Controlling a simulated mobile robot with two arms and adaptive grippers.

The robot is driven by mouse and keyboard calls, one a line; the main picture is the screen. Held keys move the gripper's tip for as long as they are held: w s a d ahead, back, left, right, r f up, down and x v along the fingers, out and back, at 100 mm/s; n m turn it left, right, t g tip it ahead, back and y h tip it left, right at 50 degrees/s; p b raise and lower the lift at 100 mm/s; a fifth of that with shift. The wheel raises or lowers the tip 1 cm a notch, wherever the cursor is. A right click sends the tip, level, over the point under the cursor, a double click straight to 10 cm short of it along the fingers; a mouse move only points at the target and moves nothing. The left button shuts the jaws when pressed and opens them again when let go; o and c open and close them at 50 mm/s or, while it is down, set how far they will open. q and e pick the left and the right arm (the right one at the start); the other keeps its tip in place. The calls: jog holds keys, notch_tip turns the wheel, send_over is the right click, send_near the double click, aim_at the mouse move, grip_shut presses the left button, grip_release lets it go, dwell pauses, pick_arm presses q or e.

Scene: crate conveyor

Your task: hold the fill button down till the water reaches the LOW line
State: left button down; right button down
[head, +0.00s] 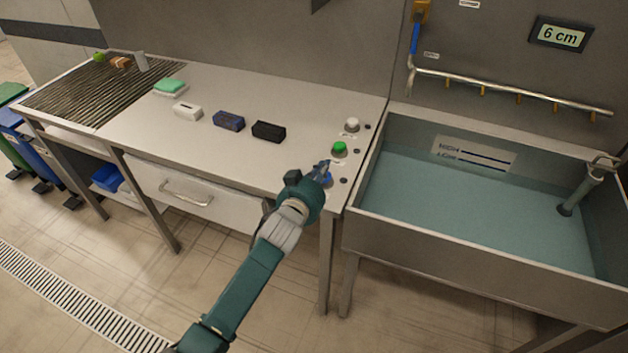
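The steel tank (440,233) at the right holds blue-green water (470,215). A white level label (473,153) on its back wall is marked HIGH and LOW. The water surface lies close to the LOW line; I cannot tell whether it touches it. A wall display (560,34) reads 6 cm. White (352,124), green (339,147) and blue (328,182) buttons stand at the counter's right end; their labels are unreadable. My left gripper (322,170) is at the blue button and partly covers it. Contact and finger opening are unclear. My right gripper is out of view.
On the counter (250,95) lie a white block (187,110), a blue one (229,121), a black one (268,131) and a green-topped cloth stack (170,87). A pipe (510,90) runs above the tank; a drain pipe (580,194) stands inside it.

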pick_arm(q)
jog(key=b+v, duration=0.1)
jog(key=v, duration=0.8)
jog(key=shift+w+a+f, duration=0.1)
jog(key=shift+f, duration=0.1)
dwell(0.7)
